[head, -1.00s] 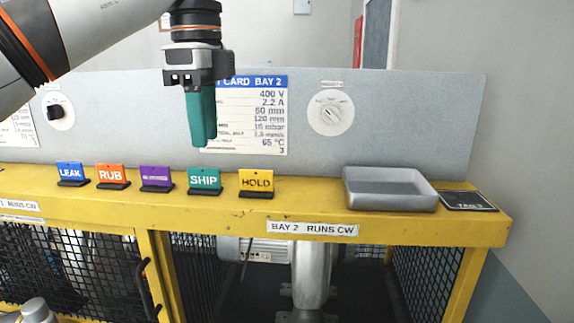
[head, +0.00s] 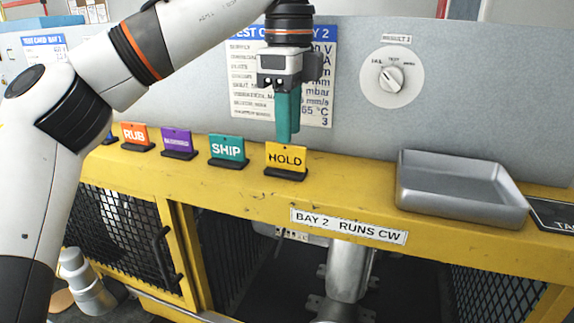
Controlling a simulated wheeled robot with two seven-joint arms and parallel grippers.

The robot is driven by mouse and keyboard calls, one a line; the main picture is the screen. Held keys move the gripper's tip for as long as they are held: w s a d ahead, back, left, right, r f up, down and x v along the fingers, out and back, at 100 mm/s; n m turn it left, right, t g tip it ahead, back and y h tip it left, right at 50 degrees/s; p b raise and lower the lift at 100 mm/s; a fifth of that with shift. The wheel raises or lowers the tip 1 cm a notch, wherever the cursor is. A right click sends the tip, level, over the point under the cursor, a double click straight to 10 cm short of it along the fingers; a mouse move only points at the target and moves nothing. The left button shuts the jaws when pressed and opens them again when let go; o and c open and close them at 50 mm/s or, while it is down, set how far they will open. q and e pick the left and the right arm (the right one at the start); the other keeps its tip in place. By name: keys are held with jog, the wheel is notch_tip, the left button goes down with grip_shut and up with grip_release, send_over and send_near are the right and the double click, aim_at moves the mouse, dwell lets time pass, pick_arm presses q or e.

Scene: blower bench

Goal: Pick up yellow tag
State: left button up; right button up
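The yellow tag (head: 287,157), marked HOLD, stands upright in a small black base on the yellow bench ledge. My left gripper (head: 288,138) points straight down, its teal fingertips at the tag's top edge in the head view. I cannot tell whether they touch it or how far apart in depth they are. The fingers overlap from this side, so their opening is hidden. The tag still stands in its base. My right gripper is not in view.
A teal SHIP tag (head: 228,147), a purple tag (head: 177,140) and an orange RUB tag (head: 135,133) stand left of the yellow one. An empty grey tray (head: 460,207) sits to the right. A grey panel (head: 350,130) with a dial (head: 391,78) rises behind.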

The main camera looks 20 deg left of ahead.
aim_at(285, 147)
pick_arm(q)
jog(key=shift+s+a+f+p, duration=0.15)
jog(key=shift+f+p, duration=0.2)
jog(key=shift+f, duration=0.85)
jog(key=shift+w+a+f+p, duration=0.1)
jog(key=shift+f+p, duration=0.2)
jog(key=shift+f, duration=0.85)
jog(key=shift+s, duration=0.1)
grip_shut()
